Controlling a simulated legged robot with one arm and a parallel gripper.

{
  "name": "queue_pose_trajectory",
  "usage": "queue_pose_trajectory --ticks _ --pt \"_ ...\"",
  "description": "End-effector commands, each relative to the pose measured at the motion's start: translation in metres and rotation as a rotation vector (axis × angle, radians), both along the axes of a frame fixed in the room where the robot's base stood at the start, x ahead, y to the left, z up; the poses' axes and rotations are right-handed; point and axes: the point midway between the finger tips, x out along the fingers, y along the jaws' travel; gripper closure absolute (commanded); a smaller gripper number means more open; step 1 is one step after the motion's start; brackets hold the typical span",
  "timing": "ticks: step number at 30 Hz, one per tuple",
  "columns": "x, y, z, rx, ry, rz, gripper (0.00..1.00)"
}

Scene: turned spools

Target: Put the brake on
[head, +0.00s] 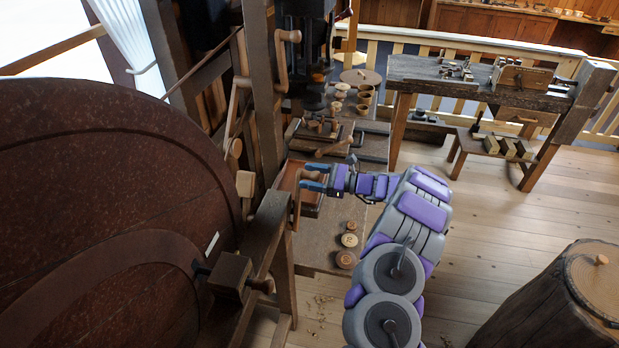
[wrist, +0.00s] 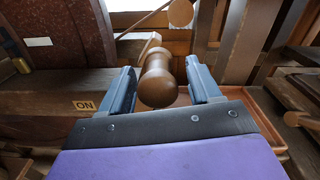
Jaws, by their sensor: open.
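A turned wooden handle (wrist: 157,80) stands between the two fingers of my gripper (wrist: 160,68) in the wrist view. The fingers are open, one on each side of it, with a gap visible at least on the right. In the head view my gripper (head: 310,177) reaches left to a wooden lever (head: 297,200) by the frame post. A small plate marked "ON" (wrist: 86,105) is on the dark beam, left of the handle. The big dark red wheel (head: 110,190) fills the left of the head view. It also shows at the wrist view's upper left (wrist: 60,30).
A dark block with a wooden knob (head: 232,274) sits at the wheel's near side. A bench with spools and cups (head: 348,232) lies beyond my arm. A heavy workbench (head: 480,85) is at the back right, a stump (head: 540,305) at the front right.

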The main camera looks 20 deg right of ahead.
Motion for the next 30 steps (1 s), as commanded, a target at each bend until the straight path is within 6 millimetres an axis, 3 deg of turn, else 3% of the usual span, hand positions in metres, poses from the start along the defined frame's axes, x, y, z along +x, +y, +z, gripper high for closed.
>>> queue_pose_trajectory --ticks 12,30 --pt "0.0042 0.0054 0.0000 -0.001 0.000 -0.002 0.38" --pt "0.0060 0.0037 -0.0004 -0.001 -0.001 -0.006 0.96"
